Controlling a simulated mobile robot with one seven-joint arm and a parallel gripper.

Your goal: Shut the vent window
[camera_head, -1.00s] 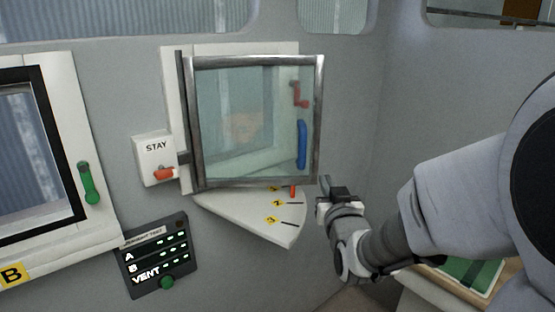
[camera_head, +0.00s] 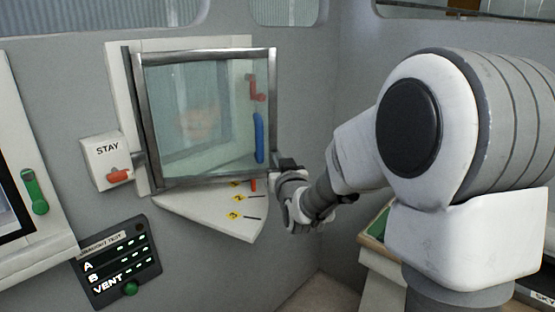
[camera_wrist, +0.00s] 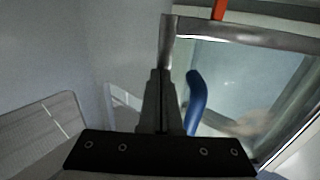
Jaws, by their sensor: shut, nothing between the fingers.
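The vent window (camera_head: 205,112) is a metal-framed glass sash that stands swung out from its white surround on the wall. A blue handle (camera_head: 259,138) and a red lever (camera_head: 256,88) show at its right side. My gripper (camera_head: 280,166) is at the lower right corner of the sash, very close to its frame; I cannot tell whether it touches. In the wrist view my gripper (camera_wrist: 162,85) is shut and empty, beside the frame's edge, with the blue handle (camera_wrist: 196,100) just to its right.
A STAY box (camera_head: 107,160) with an orange-red lever is left of the window. Below the window is a white quadrant shelf (camera_head: 210,212) with numbered yellow marks. A dark panel (camera_head: 115,262) with A, B and VENT rows is at the lower left. A window with a green handle (camera_head: 35,192) is at the left edge.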

